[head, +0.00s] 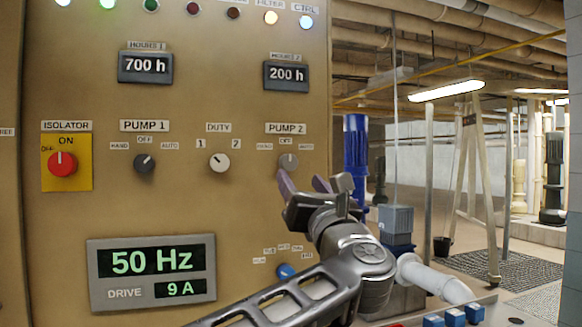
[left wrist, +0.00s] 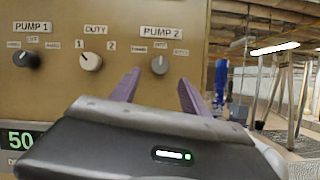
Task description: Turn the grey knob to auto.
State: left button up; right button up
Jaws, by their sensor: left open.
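The grey knob (head: 288,162) is on the tan panel under the PUMP 2 label, with small HAND, OFF and AUTO labels around its top. Its pointer seems to be roughly upright, toward OFF, but it is small. My left gripper (head: 305,184) is open and empty, just below and slightly right of the knob in the head view. In the left wrist view the grey knob (left wrist: 160,64) shows between and just beyond the two purple fingertips (left wrist: 159,78), with no contact visible. My right gripper is not in view.
A dark PUMP 1 knob (head: 144,163), a white DUTY knob (head: 219,162) and a red isolator knob (head: 62,163) are to the left. A blue knob (head: 285,271) is below, near my arm. The 50 Hz display (head: 152,271) is lower left.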

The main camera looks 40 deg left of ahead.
aim_at(290, 165)
pick_arm(q)
jog(key=p+x, duration=0.2)
jog(key=x, duration=0.4)
jog(key=shift+r+p, duration=0.15)
jog(key=shift+p, duration=0.15)
jog(key=shift+w+a+r, duration=0.15)
jog(key=shift+w+a, duration=0.2)
jog(key=shift+a, duration=0.1)
grip_shut()
